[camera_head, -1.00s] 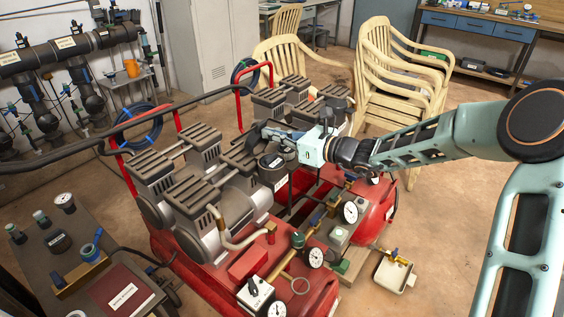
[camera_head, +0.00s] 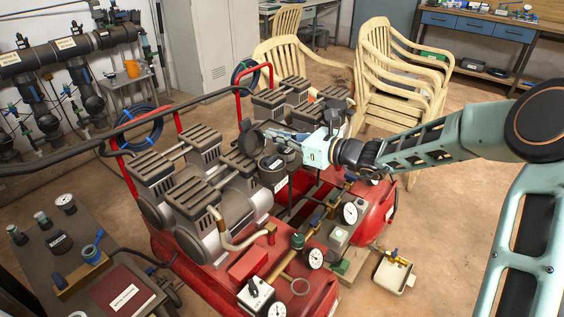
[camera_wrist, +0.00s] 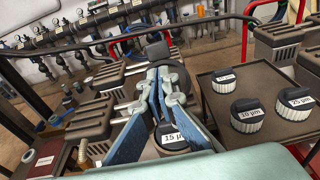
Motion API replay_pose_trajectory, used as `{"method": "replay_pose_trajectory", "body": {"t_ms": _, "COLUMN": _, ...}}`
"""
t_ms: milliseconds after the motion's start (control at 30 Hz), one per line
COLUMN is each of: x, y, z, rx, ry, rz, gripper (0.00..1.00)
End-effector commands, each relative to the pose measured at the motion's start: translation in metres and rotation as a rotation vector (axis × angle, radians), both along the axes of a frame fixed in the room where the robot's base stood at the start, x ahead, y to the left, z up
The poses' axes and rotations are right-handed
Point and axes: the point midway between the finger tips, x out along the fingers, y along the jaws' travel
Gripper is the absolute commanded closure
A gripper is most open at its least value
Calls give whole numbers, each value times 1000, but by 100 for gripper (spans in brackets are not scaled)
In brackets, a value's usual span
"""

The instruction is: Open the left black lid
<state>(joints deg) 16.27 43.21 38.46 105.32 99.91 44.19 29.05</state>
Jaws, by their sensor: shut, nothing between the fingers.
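A black round canister (camera_head: 272,172) with a white label stands among the red machine's motors in the head view. In the wrist view its label reads 15 µm (camera_wrist: 173,138), below my fingers. A black round lid (camera_head: 250,139) stands tilted up on edge behind and left of the canister. It also shows in the wrist view (camera_wrist: 157,50), just beyond my fingertips. My gripper (camera_head: 270,135) reaches in from the right, above the canister. In the wrist view my gripper (camera_wrist: 160,73) has its tips together and empty, close to the lid; whether they touch it is unclear.
Several black labelled caps, one marked 10 µm (camera_wrist: 248,115), sit on a dark plate at right in the wrist view. Ribbed motor covers (camera_head: 185,200) crowd the left. A red upright bar (camera_head: 239,108) and stacked chairs (camera_head: 400,85) stand behind.

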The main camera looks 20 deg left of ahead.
Motion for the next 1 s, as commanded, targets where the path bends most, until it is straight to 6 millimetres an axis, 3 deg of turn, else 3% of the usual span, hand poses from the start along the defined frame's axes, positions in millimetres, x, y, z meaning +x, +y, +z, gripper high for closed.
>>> {"method": "replay_pose_trajectory", "body": {"t_ms": 1000, "x": -25, "y": -72, "z": 15, "rx": -1, "ry": 0, "rz": 0, "gripper": 100}}
